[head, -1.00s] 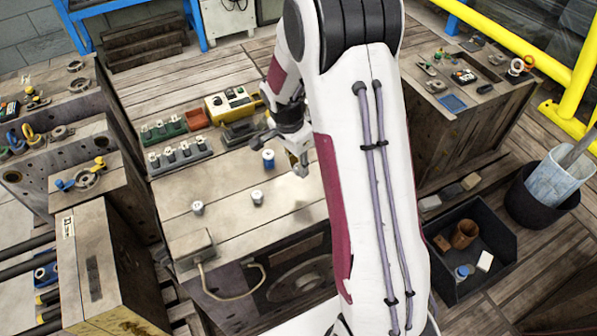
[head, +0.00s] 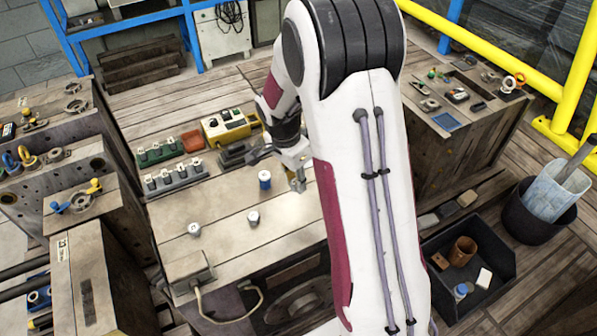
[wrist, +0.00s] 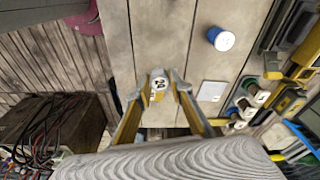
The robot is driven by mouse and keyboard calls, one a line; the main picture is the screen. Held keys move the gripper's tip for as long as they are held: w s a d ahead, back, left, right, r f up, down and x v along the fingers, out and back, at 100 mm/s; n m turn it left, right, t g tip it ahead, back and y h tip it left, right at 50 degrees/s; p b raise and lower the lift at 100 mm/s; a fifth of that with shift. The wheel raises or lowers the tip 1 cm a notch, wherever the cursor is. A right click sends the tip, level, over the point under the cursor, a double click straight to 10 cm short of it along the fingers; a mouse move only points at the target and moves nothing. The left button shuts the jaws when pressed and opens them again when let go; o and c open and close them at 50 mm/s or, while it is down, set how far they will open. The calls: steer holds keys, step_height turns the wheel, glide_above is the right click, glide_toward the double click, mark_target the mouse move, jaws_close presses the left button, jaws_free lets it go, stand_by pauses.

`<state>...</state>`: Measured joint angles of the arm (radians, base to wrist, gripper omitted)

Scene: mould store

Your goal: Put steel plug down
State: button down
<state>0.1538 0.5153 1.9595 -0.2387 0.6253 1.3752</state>
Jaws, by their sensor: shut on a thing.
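My gripper (wrist: 159,88) is shut on the steel plug (wrist: 159,82), whose round pale top with dark markings shows between the fingertips in the wrist view. In the head view my gripper (head: 298,184) is over the right part of the wooden bench top (head: 225,255), to the right of a blue plug with a white top (head: 265,180). That blue plug also stands clear of my fingers in the wrist view (wrist: 221,39). I cannot tell whether the held plug touches the bench.
Two pale plugs stand on the bench, one at left (head: 194,230) and one nearer the middle (head: 253,218). A green rack (head: 160,153), a grey rack (head: 172,180) and a yellow box (head: 227,126) line the back. A pale square (wrist: 212,90) lies beside my gripper.

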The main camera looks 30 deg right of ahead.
steer(key=shift+s+d+f, duration=0.2)
steer(key=shift+d+f, duration=0.05)
steer(key=shift+f, duration=0.05)
steer(key=shift+w+d+f, duration=0.1)
steer(key=shift+d+f, duration=0.1)
steer(key=shift+d, duration=0.05)
steer(key=w+d+r+n, duration=0.2)
steer(key=w+d+n, duration=0.4)
steer(key=w, duration=0.7)
steer(key=shift+d+t+y, duration=0.3)
steer(key=shift+d+t, duration=0.1)
steer(key=shift+d, duration=0.55)
steer(key=shift+w, duration=0.1)
steer(key=shift+f, duration=0.15)
steer(key=shift+f, duration=3.05)
